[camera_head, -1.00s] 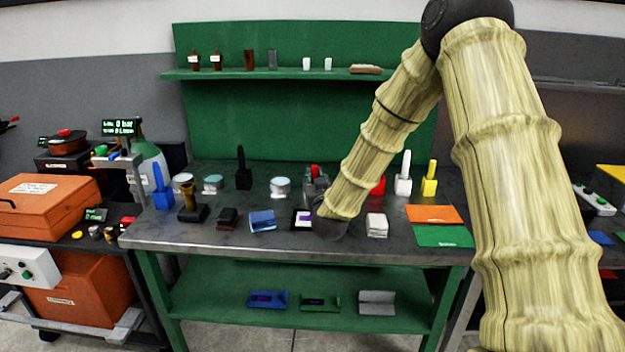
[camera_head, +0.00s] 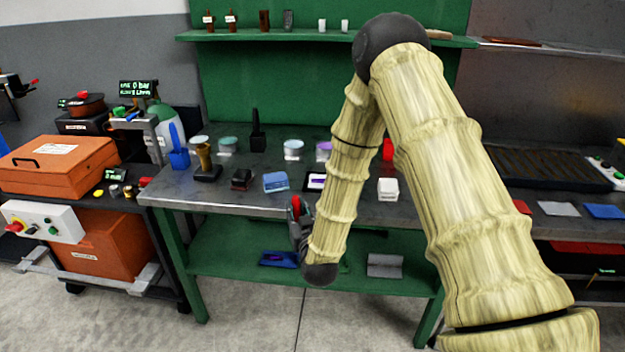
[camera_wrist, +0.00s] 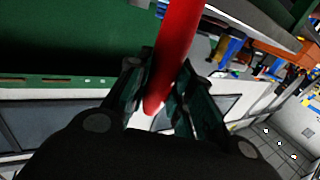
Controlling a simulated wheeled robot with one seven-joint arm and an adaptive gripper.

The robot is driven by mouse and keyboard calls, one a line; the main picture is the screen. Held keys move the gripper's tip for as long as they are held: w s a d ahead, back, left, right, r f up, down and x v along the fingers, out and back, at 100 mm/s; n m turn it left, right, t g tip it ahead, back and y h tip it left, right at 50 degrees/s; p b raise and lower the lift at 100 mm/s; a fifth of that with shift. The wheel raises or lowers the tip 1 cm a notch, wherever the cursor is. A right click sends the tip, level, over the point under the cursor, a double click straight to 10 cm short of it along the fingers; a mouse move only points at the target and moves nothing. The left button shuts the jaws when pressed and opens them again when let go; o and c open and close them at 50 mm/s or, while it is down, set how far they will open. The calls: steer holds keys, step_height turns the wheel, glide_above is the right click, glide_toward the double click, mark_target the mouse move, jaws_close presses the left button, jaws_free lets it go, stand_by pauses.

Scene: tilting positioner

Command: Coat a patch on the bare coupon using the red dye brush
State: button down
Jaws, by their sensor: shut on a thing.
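My gripper (camera_head: 297,212) is shut on the red dye brush (camera_head: 296,203), in front of the bench's front edge and above the lower shelf. In the wrist view the brush's red handle (camera_wrist: 178,50) runs up between the two fingers (camera_wrist: 160,95). Its bristles cannot be made out. A red holder (camera_head: 388,150) shows partly behind my arm. A plain grey piece (camera_head: 385,265) lies on the lower shelf at the right. A white piece with a purple patch (camera_head: 315,181) lies on the bench. I cannot tell which piece is the bare coupon.
The metal bench top (camera_head: 225,192) carries a blue block (camera_head: 276,182), a white stack (camera_head: 388,189), and several pots and brush stands. A blue piece (camera_head: 278,258) lies on the green lower shelf (camera_head: 225,262). An orange case (camera_head: 55,160) stands at the left. The floor in front is clear.

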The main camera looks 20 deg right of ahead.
steer(key=s+a+f+n+y, duration=0.1)
steer(key=s+a+f+y, duration=0.1)
steer(key=s+a+f, duration=0.3)
steer(key=a+f, duration=0.4)
steer(key=f, duration=0.1)
steer(key=shift+s+a+f, duration=0.15)
steer(key=shift+s+a, duration=0.05)
steer(key=shift+a, duration=0.1)
